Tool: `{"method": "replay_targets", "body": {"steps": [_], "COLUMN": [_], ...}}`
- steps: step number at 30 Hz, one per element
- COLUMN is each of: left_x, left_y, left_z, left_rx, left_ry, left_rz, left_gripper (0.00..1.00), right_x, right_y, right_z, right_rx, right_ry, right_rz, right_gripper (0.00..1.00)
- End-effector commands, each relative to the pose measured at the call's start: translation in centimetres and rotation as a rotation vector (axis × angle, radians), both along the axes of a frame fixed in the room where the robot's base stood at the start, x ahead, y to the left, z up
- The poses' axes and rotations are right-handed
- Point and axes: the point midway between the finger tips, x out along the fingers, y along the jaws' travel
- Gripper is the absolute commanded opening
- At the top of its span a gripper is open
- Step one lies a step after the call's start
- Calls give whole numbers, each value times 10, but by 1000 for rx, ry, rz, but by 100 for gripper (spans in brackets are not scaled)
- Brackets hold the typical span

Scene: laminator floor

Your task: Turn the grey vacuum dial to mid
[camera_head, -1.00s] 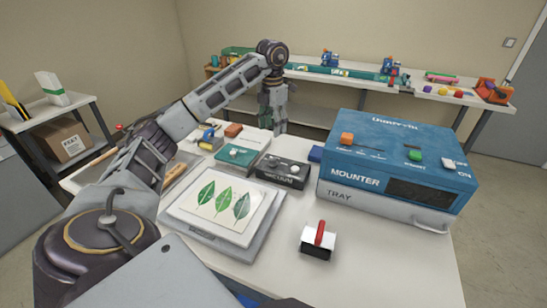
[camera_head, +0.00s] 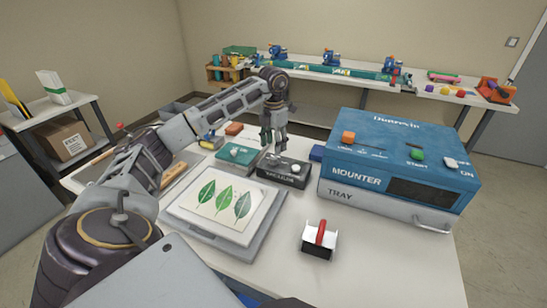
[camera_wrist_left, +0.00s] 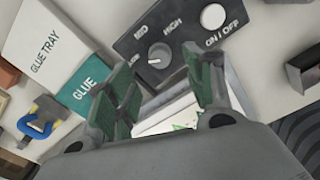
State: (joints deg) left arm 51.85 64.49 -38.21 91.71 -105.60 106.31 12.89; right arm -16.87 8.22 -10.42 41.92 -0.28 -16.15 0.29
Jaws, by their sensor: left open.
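The black vacuum box (camera_head: 283,174) stands on the table behind the leaf print, its grey dial on top near my left gripper (camera_head: 273,150). In the left wrist view the grey dial (camera_wrist_left: 158,54) shows a white mark on its lower left side. My right gripper is out of view.
The blue mounter (camera_head: 395,160) stands right of the box. A teal glue box (camera_head: 240,154) is at its left. The leaf print (camera_head: 222,200) lies on a grey plate in front. A red-handled block (camera_head: 319,239) sits front right, with bare table around it.

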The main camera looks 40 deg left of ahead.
Motion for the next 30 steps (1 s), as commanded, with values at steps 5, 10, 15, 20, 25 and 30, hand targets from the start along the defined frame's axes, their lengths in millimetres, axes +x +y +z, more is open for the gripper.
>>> {"method": "replay_targets", "body": {"steps": [5,10,15,20,25,30], "left_x": [-1,-1,0,0,0,0], "left_y": [0,0,0,0,0,0], "left_z": [-25,-44,-56,-60,-60,-60], "left_rx": [0,0,0,0,0,0], "left_ry": [3,3,1,1,0,0], "left_rz": [0,0,-1,0,0,0], "left_gripper": [53,53,53,53,53,41], "right_x": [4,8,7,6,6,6], "right_y": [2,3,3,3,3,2], "right_z": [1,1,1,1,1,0], "right_rx": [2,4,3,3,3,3], "right_ry": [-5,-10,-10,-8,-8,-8], "right_rz": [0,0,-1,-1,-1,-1], "right_gripper": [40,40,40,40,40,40]}}
